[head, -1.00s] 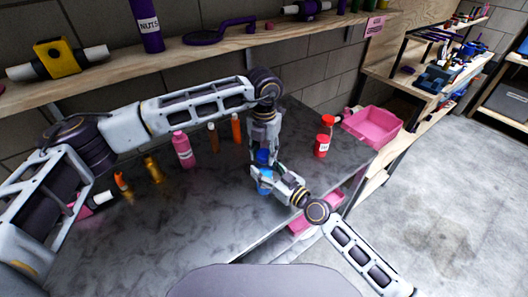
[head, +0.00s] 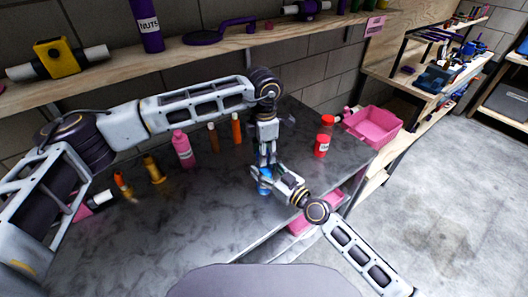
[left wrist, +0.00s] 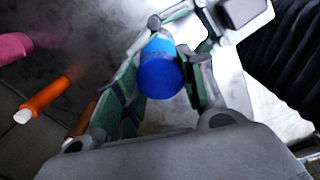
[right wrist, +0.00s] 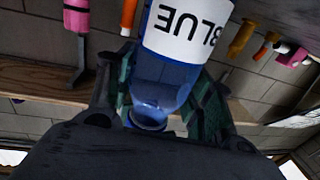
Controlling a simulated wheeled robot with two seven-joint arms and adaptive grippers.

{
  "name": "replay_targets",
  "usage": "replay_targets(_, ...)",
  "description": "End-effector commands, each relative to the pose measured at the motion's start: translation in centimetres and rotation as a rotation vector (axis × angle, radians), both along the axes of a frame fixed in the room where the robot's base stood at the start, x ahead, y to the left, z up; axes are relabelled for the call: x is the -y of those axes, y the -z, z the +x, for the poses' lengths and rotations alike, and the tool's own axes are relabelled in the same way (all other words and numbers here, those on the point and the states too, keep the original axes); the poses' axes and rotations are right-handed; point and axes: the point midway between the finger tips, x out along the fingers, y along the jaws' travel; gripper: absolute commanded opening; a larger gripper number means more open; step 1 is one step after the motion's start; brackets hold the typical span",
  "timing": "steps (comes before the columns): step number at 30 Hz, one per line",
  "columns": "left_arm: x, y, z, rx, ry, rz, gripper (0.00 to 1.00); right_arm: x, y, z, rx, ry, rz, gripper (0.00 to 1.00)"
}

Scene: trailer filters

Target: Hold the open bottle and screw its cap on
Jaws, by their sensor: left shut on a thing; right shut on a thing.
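The blue bottle (head: 264,187) is above the front part of the grey table in the head view. Its white label reading BLUE (right wrist: 188,30) and its shoulder (right wrist: 160,85) show in the right wrist view, upside down in the picture. My right gripper (head: 282,179) is shut on the bottle from the right; its fingers flank the shoulder. My left gripper (head: 265,163) is directly above the bottle. In the left wrist view it is shut on the blue cap (left wrist: 160,75), seen end-on. The contact between cap and neck is hidden, so I cannot tell whether they touch.
A pink bottle (head: 183,150), a brown bottle (head: 213,138) and an orange bottle (head: 236,130) stand left of the grippers. A red bottle (head: 322,146) and a pink bin (head: 372,128) are to the right. The wooden shelf (head: 215,45) runs behind. The table's front left is clear.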

Motion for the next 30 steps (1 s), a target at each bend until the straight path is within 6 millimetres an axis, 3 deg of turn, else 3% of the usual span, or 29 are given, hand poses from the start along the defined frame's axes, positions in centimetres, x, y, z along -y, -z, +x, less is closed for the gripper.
replay_targets(26,-0.11,0.0,0.11,0.001,0.694,0.002,0.12,0.01,0.0,0.0,0.0,0.0,0.0,0.0)
replay_targets(30,-0.11,0.01,0.11,0.001,0.685,0.002,0.12,0.02,0.0,-0.01,0.0,0.0,0.0,0.0)
